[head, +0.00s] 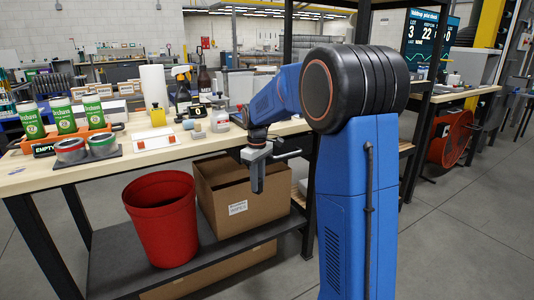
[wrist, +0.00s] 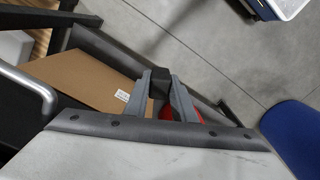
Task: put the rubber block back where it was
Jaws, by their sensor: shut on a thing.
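My gripper (head: 257,182) points down in front of the bench's front edge, over the area of the cardboard box on the lower shelf. In the wrist view my gripper (wrist: 162,84) is shut on a small black block, the rubber block (wrist: 160,80), held between the fingertips. In the head view the block cannot be made out apart from the dark gripper. The workbench (head: 205,145) stands to the left of the gripper, its top higher than the fingertips.
On the bench are green-labelled cans (head: 65,118) in an orange tray, two round tins (head: 103,143) on a dark pad, a white board (head: 153,139), a spray bottle (head: 182,90) and a brown bottle (head: 204,85). Below are a red bin (head: 162,222) and the cardboard box (head: 237,200).

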